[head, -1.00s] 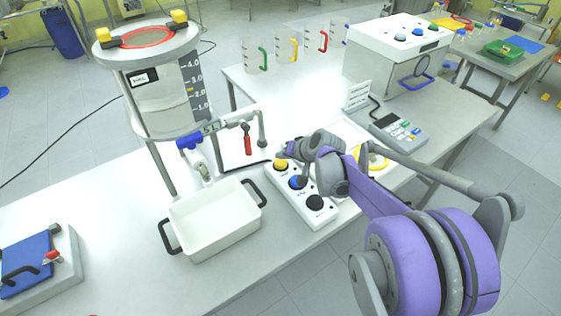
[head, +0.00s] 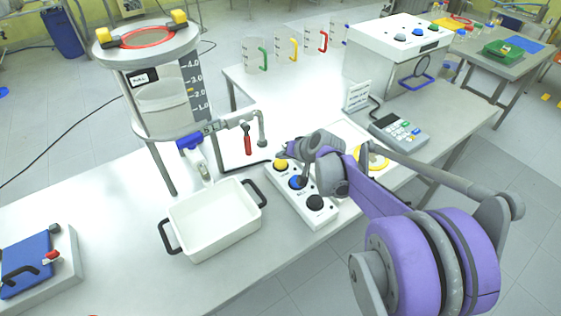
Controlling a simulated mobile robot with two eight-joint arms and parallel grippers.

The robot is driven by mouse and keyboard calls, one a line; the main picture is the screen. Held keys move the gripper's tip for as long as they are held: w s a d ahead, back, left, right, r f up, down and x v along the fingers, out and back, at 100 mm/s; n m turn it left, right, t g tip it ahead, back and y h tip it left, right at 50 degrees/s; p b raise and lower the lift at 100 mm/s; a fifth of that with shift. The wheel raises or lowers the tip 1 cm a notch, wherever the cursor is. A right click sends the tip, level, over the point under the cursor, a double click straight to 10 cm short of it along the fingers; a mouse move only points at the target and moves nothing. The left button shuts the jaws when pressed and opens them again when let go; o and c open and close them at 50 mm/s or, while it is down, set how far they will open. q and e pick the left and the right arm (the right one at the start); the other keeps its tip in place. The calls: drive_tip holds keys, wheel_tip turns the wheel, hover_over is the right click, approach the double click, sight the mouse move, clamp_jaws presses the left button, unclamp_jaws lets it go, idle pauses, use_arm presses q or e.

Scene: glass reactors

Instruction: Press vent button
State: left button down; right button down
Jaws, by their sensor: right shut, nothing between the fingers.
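The white button box (head: 322,222) stands near the table's front edge, with a yellow button (head: 281,164), a blue button (head: 296,182) and a black button (head: 315,202) in a row. The labels beside them are too small to read surely. My right gripper (head: 303,184) is shut and empty. It points down at the blue button, its tip at the button's right side; I cannot tell whether it presses it. The glass reactor vessel (head: 165,100), with a scale and a red ring on its lid, stands to the left. My left gripper is not in view.
A white tray (head: 182,243) with black handles lies left of the button box. A tap with a red handle (head: 247,140) hangs from the reactor. A grey keypad device (head: 398,130) and a white machine (head: 385,65) stand at the right. A blue-lidded box (head: 25,262) is at the far left.

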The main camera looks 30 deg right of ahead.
sight(282, 164)
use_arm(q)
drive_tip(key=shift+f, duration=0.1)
use_arm(e)
drive_tip(key=shift+f, duration=0.15)
use_arm(q)
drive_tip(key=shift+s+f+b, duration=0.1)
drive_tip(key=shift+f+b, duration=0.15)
drive_tip(key=shift+b, duration=0.05)
use_arm(e)
drive_tip(key=shift+f, duration=0.3)
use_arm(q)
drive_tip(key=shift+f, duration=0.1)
use_arm(e)
drive_tip(key=shift+f, duration=0.15)
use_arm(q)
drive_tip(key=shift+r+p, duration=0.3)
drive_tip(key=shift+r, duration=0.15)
use_arm(e)
drive_tip(key=shift+r, duration=0.55)
drive_tip(key=shift+r, duration=0.1)
